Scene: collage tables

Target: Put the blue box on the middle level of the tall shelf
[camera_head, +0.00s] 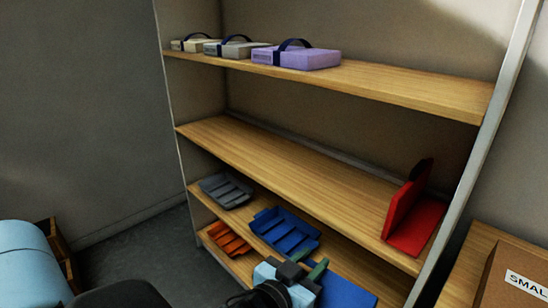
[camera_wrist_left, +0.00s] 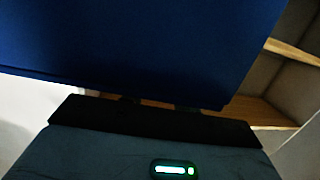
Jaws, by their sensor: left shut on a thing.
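The tall shelf (camera_head: 380,85) stands ahead with several wooden boards. The wide board below the top one (camera_head: 290,175) is bare except for a red bookend (camera_head: 413,222) at its right end. My left gripper (camera_head: 304,270) is low in front of the shelf, shut on the blue box (camera_head: 346,292). The box's flat blue face shows right of the gripper, partly cut off by the frame edge. In the left wrist view, the blue box (camera_wrist_left: 150,45) fills the upper part, against the gripper (camera_wrist_left: 150,112). My right gripper is out of view.
Three cases with straps, one purple (camera_head: 297,56), lie on the top board. Lower boards hold grey (camera_head: 226,188), blue (camera_head: 285,232) and orange (camera_head: 229,240) trays. A cardboard box (camera_head: 515,275) stands on a wooden surface at the right.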

